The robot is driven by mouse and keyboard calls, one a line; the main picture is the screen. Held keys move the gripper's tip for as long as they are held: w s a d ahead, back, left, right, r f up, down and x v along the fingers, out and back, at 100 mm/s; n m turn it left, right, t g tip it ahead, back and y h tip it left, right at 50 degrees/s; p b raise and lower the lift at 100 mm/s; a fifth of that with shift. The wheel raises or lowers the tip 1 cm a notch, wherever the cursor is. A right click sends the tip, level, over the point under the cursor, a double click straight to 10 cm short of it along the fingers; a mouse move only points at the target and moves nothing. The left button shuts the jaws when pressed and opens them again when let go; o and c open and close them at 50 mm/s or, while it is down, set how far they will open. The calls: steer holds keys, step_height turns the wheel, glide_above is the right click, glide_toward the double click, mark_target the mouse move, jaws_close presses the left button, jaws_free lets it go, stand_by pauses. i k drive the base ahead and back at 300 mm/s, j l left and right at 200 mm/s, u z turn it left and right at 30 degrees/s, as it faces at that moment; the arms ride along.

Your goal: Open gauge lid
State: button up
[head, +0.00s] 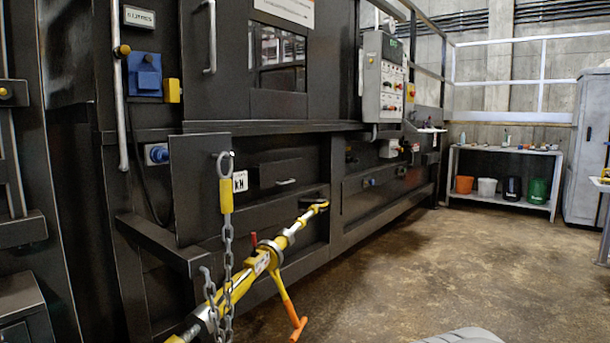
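A small dark rectangular cover (280,171) with a light handle (286,182) at its lower edge is on the compactor's front, right of a white "kN" label (240,181). It looks shut and lies flat against the front. It may be the gauge lid, but no gauge face shows, so I cannot be sure.
A dark plate (190,180) stands left of the label. A chain (227,245) and a yellow tensioner (262,264) with an orange handle (291,309) stick out in front. A control box (384,85) and a shelf (500,147) stand farther right. The floor (430,250) is clear.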

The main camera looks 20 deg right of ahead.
mark_target(273, 174)
steer(key=z, duration=0.2)
steer(key=i+l+z, duration=0.2)
steer(key=i, duration=1.15)
steer(key=j, duration=0.15)
